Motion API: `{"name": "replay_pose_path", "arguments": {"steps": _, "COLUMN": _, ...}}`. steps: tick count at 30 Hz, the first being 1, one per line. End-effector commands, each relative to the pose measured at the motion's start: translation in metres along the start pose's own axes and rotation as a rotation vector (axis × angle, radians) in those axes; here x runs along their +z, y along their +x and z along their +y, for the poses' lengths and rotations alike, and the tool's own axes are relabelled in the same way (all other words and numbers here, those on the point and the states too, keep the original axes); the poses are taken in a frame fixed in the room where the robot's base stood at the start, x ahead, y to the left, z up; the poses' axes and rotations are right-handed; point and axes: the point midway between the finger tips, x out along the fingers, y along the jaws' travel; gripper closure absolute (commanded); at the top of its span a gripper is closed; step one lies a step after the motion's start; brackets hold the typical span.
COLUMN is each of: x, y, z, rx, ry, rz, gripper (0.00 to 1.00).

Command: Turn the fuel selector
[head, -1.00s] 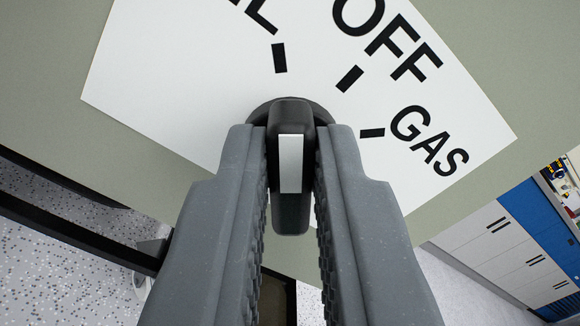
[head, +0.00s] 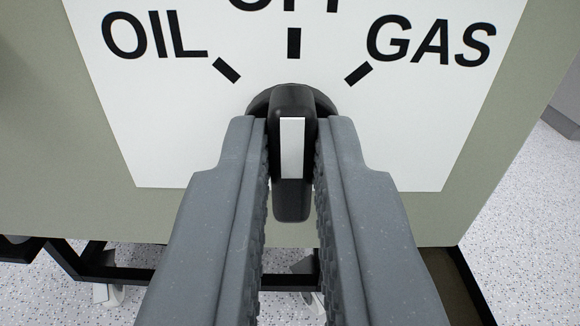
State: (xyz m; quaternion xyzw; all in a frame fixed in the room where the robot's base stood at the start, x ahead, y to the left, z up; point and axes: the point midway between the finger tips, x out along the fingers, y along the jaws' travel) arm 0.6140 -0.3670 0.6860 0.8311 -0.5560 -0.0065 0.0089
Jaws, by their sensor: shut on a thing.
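The fuel selector (head: 291,205) is a black knob with a white stripe, in the middle of the head view. It sits on a white label plate (head: 165,130) marked OIL at left, OFF at top and GAS at right. The stripe lies in line with the OFF tick straight above it. My gripper (head: 292,135) reaches up from below with one finger on each side of the knob and is shut on it. The top of the OFF lettering is cut by the picture edge.
The plate is on a grey-green panel (head: 60,170). Below it is a black frame (head: 130,272) over a speckled floor (head: 510,190). The area around the knob on the plate is clear.

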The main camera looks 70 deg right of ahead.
Motion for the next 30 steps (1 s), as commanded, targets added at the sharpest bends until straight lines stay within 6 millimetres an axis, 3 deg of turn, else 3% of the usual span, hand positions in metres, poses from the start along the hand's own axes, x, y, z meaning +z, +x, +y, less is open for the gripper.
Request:
{"name": "replay_pose_path", "arguments": {"steps": 16, "x": 0.0010, "y": -0.0035, "z": -0.0070, "rx": -0.018, "ry": 0.021, "rz": -0.002, "gripper": 1.00}}
{"name": "replay_pose_path", "arguments": {"steps": 17, "x": 0.0008, "y": -0.0034, "z": -0.0069, "rx": -0.018, "ry": 0.022, "rz": -0.002, "gripper": 0.80}}
{"name": "replay_pose_path", "arguments": {"steps": 18, "x": 0.0008, "y": -0.0033, "z": -0.0065, "rx": -0.017, "ry": 0.021, "rz": -0.002, "gripper": 0.69}}
{"name": "replay_pose_path", "arguments": {"steps": 19, "x": 0.0006, "y": -0.0030, "z": -0.0060, "rx": -0.015, "ry": 0.022, "rz": -0.001, "gripper": 0.66}}
{"name": "replay_pose_path", "arguments": {"steps": 30, "x": -0.0005, "y": -0.0059, "z": -0.0026, "rx": -0.007, "ry": 0.023, "rz": 0.000, "gripper": 0.66}}
